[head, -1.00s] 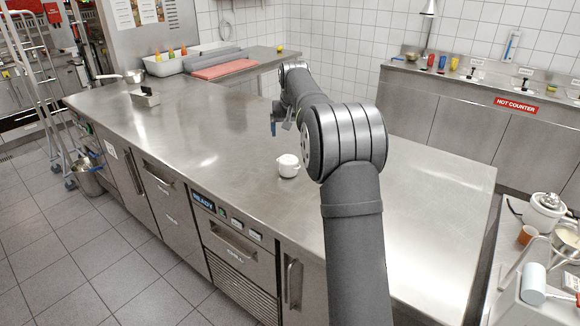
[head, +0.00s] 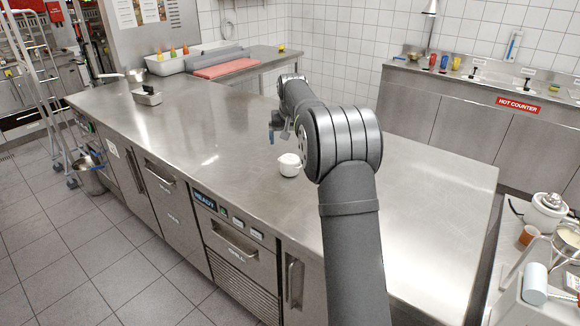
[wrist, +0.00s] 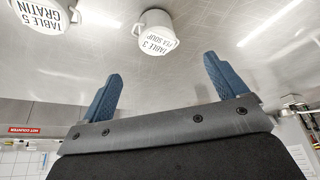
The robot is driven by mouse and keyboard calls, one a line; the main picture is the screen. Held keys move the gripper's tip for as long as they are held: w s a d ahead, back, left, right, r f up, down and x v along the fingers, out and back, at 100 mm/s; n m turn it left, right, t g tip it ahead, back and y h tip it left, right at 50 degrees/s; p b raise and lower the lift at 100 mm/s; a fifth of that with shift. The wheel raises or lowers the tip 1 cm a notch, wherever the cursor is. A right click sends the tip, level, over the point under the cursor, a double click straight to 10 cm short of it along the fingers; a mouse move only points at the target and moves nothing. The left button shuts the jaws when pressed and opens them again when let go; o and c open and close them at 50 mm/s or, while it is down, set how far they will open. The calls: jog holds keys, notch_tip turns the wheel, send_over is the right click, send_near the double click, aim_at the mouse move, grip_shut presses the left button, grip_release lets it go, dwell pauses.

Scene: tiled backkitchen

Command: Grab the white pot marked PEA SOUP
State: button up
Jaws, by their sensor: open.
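The white pot marked TABLE 3 PEA SOUP (wrist: 157,30) stands in the upper middle of the wrist view, its label facing me. A second white pot marked TABLE 5 GRATIN (wrist: 45,14) is at upper left, cut by the frame edge. My gripper (wrist: 161,72) is open and empty, its blue fingers spread apart, with the PEA SOUP pot beyond the gap between them. In the head view one white pot (head: 289,165) stands on the steel counter; its label cannot be read and I cannot tell which pot it is. My gripper (head: 276,132) is just behind it, partly hidden by my arm.
The steel counter (head: 235,130) is mostly clear around the white pot. A small metal container (head: 147,97) and a saucepan (head: 134,75) are at its far left end. A red board (head: 226,68) lies on the back counter. The hot counter (head: 455,115) stands at right.

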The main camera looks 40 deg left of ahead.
aim_at(290, 159)
jog(key=x, duration=1)
jog(key=shift+f, duration=0.35)
jog(key=shift+w+d+x, duration=0.1)
jog(key=shift+w+x, duration=0.1)
jog(key=shift+x, duration=1.15)
jog(key=shift+w+d+x, duration=0.1)
jog(key=shift+w+x, duration=0.05)
jog(key=shift+x, duration=1.25)
jog(key=shift+r, duration=0.1)
jog(key=c, duration=1.4)
jog(key=shift+o, duration=0.2)
jog(key=shift+r, duration=0.1)
